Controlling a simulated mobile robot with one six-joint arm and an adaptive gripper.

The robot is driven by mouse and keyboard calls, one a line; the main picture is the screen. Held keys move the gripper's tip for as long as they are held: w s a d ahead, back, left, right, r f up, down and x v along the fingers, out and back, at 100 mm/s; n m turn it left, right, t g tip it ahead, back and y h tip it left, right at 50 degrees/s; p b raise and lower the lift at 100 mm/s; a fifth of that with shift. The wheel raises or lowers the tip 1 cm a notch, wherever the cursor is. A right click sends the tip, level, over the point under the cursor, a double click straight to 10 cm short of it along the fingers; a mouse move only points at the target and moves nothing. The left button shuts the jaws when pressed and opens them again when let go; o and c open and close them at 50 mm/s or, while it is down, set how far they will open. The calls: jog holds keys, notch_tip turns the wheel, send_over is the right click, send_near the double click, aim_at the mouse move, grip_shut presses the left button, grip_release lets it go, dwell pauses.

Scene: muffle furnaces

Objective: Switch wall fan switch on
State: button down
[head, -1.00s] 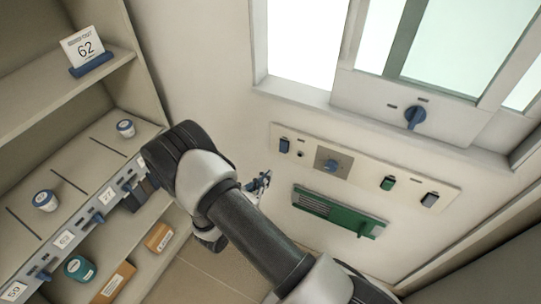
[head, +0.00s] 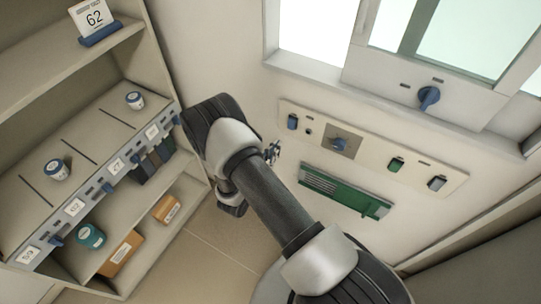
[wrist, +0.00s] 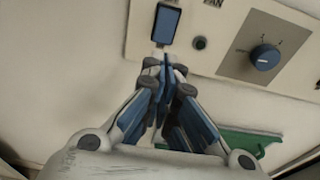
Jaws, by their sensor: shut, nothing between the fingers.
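A cream wall panel (head: 370,152) carries several controls. At its left end is a blue rocker switch (head: 292,122). The switch is large at the top of the wrist view (wrist: 166,23), with a label ending in "AN" to its right. My gripper (head: 273,151) is shut and empty, below and left of the switch in the head view. In the wrist view its closed fingertips (wrist: 166,62) are just under the switch's lower edge. I cannot tell whether they touch it. The switch's on or off position is not clear.
A small dark round part (wrist: 199,43) and a blue knob (wrist: 265,57) are right of the switch. A green rocker (head: 396,164) and a grey rocker (head: 436,183) are farther right. A green wall unit (head: 345,190) hangs below. A shelf (head: 85,135) with jars stands left.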

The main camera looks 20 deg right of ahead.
aim_at(292, 124)
jog(key=b+x, duration=0.1)
jog(key=x, duration=0.7)
jog(key=shift+w, duration=0.1)
jog(key=shift+f, duration=0.1)
